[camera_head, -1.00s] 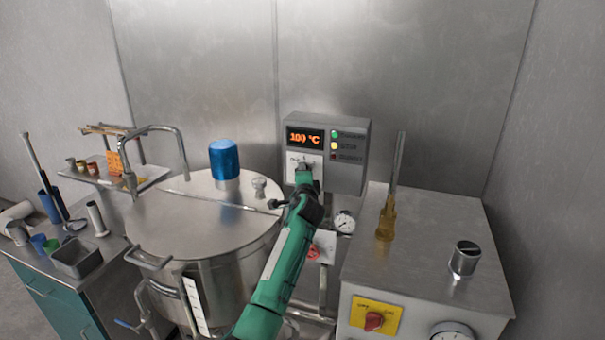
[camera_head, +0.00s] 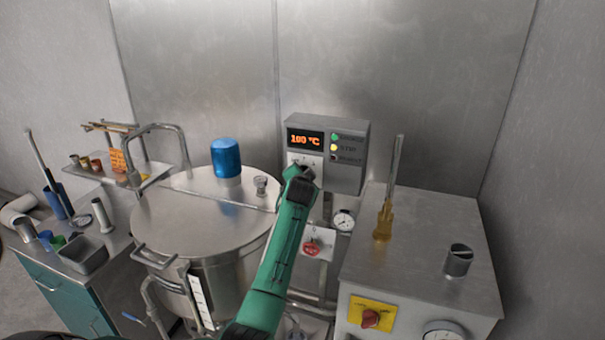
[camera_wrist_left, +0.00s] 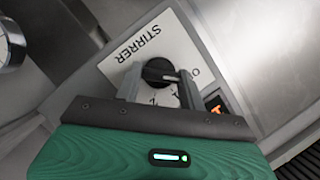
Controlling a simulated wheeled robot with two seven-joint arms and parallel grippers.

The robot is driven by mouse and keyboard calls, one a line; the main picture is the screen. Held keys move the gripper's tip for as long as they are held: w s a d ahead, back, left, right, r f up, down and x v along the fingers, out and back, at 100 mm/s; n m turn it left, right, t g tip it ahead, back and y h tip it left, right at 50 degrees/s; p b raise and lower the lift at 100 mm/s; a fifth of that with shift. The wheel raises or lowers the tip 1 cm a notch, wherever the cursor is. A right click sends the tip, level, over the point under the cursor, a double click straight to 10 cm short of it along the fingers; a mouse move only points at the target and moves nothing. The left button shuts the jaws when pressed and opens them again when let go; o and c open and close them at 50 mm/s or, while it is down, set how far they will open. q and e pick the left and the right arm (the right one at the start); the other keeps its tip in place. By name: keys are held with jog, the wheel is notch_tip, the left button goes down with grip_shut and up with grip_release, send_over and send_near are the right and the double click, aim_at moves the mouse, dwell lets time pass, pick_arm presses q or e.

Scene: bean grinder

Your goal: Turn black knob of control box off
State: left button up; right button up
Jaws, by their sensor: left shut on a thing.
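The grey control box (camera_head: 347,172) is mounted at the back wall, with an orange display (camera_head: 305,139) reading 100 °C. In the left wrist view, the black knob (camera_wrist_left: 159,72) sits on a white plate (camera_wrist_left: 150,45) labelled STIRRER. My left gripper (camera_wrist_left: 160,80) has its two fingers on either side of the knob, shut on it. In the head view my green left arm (camera_head: 280,250) reaches up to the box, and its wrist (camera_head: 298,183) hides the knob and most of the white plate. My right gripper is not in view.
A large steel vessel (camera_head: 180,225) with a blue cap (camera_head: 226,158) stands left of the arm. A steel cabinet (camera_head: 425,240) with a red knob (camera_head: 370,319) stands to the right. A gauge (camera_head: 343,220) and a hanging tag (camera_head: 313,244) are below the box.

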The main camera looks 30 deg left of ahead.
pick_arm(q)
jog(key=shift+f, duration=0.15)
dwell(0.4)
jog(key=o, duration=1)
jog(key=b+v, duration=0.4)
jog(key=v, duration=1)
jog(key=shift+a+b, duration=0.1)
jog(key=shift+b, duration=0.25)
